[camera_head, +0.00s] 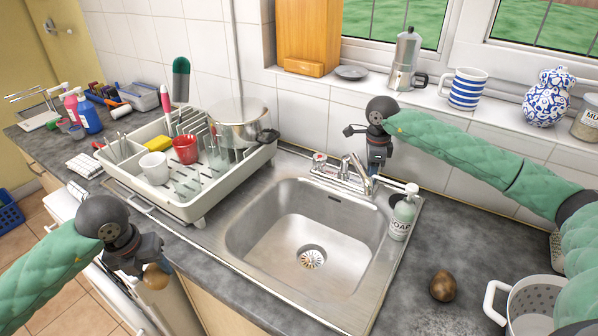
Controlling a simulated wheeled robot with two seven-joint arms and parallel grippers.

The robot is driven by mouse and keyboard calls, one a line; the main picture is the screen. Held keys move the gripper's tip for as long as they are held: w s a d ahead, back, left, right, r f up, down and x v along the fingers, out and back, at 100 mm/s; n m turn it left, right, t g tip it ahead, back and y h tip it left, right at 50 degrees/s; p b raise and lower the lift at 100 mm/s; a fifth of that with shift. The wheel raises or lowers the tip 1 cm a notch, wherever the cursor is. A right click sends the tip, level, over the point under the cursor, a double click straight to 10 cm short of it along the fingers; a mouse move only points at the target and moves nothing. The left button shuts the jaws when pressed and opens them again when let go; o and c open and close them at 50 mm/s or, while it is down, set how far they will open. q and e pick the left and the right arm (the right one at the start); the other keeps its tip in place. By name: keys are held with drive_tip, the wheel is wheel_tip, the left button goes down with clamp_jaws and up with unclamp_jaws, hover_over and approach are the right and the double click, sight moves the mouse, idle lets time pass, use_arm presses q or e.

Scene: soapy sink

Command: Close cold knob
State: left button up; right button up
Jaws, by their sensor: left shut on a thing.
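The tap (358,176) stands behind the steel sink (300,225). A knob (319,160) with a reddish top shows at the tap's left. The cold knob is not clearly visible; my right gripper (379,168) covers the tap's right side. This gripper points down there, and I cannot tell whether it touches a knob or is open or shut. My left gripper (150,268) is low at the left, in front of the counter, away from the tap. It is shut on a brown, potato-like thing (156,278).
A dish rack (195,211) with cups, glasses and a pot (238,125) stands left of the sink. A soap bottle (403,213) is at the sink's right. Another brown potato-like thing (443,285) and a white colander (532,305) are on the right counter.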

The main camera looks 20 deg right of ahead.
use_arm(q)
drive_tip(key=shift+f+b, duration=0.65)
drive_tip(key=shift+f, duration=0.25)
use_arm(e)
drive_tip(key=shift+m, duration=0.8)
drive_tip(key=o, duration=1)
use_arm(q)
wheel_tip(320, 180, down, 3)
drive_tip(key=b, duration=0.3)
use_arm(e)
wheel_tip(320, 180, up, 12)
